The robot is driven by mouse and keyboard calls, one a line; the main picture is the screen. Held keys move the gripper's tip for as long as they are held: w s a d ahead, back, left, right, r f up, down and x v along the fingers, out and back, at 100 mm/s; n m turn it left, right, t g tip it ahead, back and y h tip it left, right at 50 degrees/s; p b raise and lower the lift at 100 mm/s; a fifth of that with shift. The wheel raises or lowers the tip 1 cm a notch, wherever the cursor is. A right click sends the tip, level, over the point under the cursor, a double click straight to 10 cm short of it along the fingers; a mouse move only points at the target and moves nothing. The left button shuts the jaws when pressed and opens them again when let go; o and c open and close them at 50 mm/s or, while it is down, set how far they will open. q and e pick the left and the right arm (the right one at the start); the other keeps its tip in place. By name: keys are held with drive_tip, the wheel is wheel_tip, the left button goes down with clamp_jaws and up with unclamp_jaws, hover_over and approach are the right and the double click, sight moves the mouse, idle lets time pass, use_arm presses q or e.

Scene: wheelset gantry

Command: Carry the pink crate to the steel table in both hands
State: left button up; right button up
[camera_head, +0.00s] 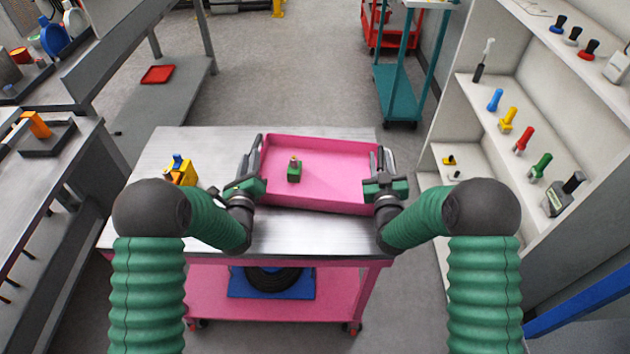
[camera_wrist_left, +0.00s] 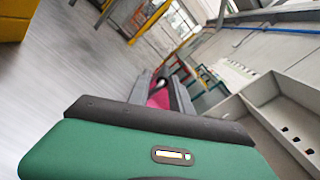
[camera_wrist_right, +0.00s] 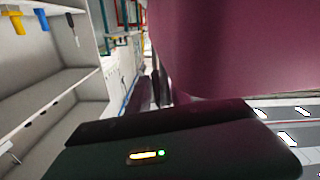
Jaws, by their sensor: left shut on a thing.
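The pink crate (camera_head: 335,188) is in the middle of the head view, over the right part of the steel tabletop (camera_head: 300,236). Its front edge slants slightly down to the right; I cannot tell whether its bottom touches the top. A small green block with a knob (camera_head: 294,172) is inside it. My left gripper (camera_head: 252,158) is shut on the crate's left wall. My right gripper (camera_head: 385,160) is at the crate's right wall; its hold is unclear. In the right wrist view the crate's wall (camera_wrist_right: 235,45) fills the upper right. In the left wrist view pink shows between the fingers (camera_wrist_left: 160,90).
A yellow part with a blue top (camera_head: 180,170) stands left of the crate on the steel top. The top has a pink frame and lower shelf (camera_head: 205,295). A workbench (camera_head: 45,185) is at left, white shelving (camera_head: 470,130) at right, a teal cart (camera_head: 400,92) behind.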

use_arm(q)
drive_tip(key=shift+d, duration=0.1)
clamp_jaws()
use_arm(e)
drive_tip(key=shift+a, duration=0.2)
clamp_jaws()
use_arm(q)
drive_tip(key=shift+d, duration=0.15)
use_arm(e)
drive_tip(key=shift+d, duration=0.1)
